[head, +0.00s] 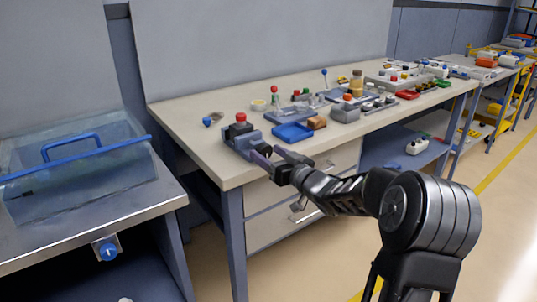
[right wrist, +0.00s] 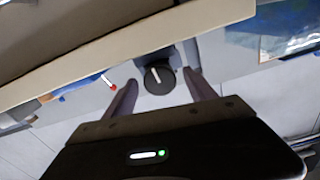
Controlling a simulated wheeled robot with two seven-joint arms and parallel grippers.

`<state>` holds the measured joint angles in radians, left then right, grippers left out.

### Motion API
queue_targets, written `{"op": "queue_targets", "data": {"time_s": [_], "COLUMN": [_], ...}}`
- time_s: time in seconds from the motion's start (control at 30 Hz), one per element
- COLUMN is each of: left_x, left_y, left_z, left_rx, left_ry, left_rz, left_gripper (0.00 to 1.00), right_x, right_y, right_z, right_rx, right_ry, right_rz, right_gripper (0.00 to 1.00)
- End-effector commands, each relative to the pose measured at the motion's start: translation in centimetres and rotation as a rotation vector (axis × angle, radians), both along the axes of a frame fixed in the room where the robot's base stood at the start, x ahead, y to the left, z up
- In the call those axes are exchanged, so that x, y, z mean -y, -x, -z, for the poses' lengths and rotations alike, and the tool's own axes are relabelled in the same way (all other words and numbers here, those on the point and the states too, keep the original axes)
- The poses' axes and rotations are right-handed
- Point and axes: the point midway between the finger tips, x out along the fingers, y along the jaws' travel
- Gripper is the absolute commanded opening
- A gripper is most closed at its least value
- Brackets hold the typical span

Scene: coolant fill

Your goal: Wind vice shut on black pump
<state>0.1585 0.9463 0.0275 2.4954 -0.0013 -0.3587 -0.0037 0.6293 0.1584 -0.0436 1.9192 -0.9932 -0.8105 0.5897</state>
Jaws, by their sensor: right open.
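The vice (head: 243,143) is a blue-grey block at the front left corner of the bench. The black pump (head: 239,129), with a red top (head: 241,117), sits upright in it; I cannot tell how tightly the jaws meet it. My right gripper (head: 268,158) is open at the vice's front right end. In the right wrist view a round black knob (right wrist: 159,78) with a white line shows between the open fingers (right wrist: 160,80), apparently with space on each side. In the head view the gripper hides this knob. My left gripper is out of view.
A blue tray (head: 293,132) and an orange-brown block (head: 317,122) lie right of the vice. Several fittings and red-topped parts crowd the bench (head: 180,114) farther back. A clear tank (head: 85,180) with a blue handle stands on the left table.

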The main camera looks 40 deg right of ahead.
Motion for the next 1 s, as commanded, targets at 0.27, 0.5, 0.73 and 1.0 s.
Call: {"op": "queue_targets", "data": {"time_s": [0.27, 0.5, 0.73, 1.0], "left_x": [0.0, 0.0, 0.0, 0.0], "left_y": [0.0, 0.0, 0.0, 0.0], "left_z": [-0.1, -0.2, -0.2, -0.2], "left_rx": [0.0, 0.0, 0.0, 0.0], "left_ry": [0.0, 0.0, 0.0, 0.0], "left_rz": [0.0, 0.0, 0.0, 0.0], "left_gripper": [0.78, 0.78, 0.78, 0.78], "right_x": [0.0, -0.1, -0.2, -0.2], "right_y": [3.6, 7.0, 7.6, 7.5], "right_z": [-0.1, 0.0, 0.0, 0.0], "right_rx": [0.001, 0.001, 0.0, 0.0], "right_ry": [0.0, 0.001, -0.001, -0.001], "right_rz": [0.003, 0.002, 0.0, 0.0], "right_gripper": [0.65, 0.65, 0.65, 0.65]}}
